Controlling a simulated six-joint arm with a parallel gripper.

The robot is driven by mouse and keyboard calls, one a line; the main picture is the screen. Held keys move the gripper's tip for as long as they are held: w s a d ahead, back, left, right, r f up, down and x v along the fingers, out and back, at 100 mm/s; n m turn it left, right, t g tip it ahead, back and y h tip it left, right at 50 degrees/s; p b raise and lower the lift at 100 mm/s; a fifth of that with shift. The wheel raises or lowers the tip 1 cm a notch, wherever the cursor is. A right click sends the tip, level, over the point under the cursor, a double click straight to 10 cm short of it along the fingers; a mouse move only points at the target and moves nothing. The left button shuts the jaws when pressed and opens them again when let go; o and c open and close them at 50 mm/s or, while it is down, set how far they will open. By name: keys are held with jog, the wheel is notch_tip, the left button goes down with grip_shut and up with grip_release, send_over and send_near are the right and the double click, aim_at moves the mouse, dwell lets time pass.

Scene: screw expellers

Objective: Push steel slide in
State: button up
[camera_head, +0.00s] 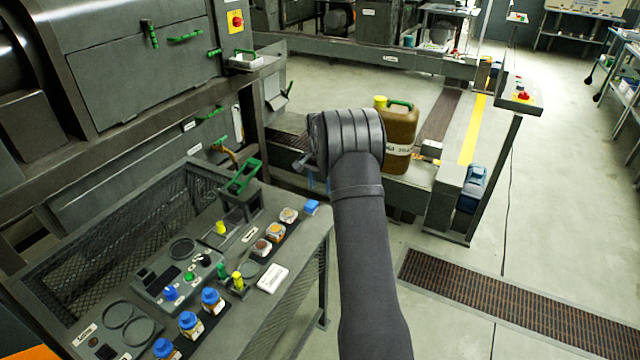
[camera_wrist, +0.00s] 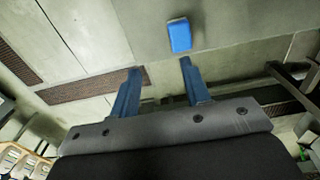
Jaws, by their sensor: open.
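My gripper (camera_wrist: 160,65) shows in the wrist view with two blue fingers apart and nothing between them. In the head view my dark arm rises from the bottom and its wrist hides most of the gripper. I cannot surely pick out the steel slide. A green-handled metal part (camera_head: 243,176) stands at the back of the grey bench, left of my wrist. Other green handles (camera_head: 185,37) are on the dark machine at upper left. My gripper is apart from all of these.
The bench (camera_head: 318,232) carries blue-capped bottles (camera_head: 190,322), sample jars (camera_head: 289,215) and a control box (camera_head: 168,281). A brown jug (camera_head: 402,135) stands behind my wrist. A blue object (camera_wrist: 179,36) lies beyond my fingers. Open floor is at right.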

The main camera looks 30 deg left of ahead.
jog(key=shift+a, duration=0.1)
dwell(0.3)
notch_tip(320, 180, up, 9)
jog(key=n+t+y, duration=0.3)
jog(key=n, duration=0.6)
send_over(220, 223)
jog(key=s+d, duration=0.5)
jog(key=x, duration=1.7)
jog(key=shift+w+a+f, duration=0.1)
jog(key=shift+a+f, duration=0.1)
jog(key=shift+f, duration=0.05)
jog(key=shift+c, duration=0.4)
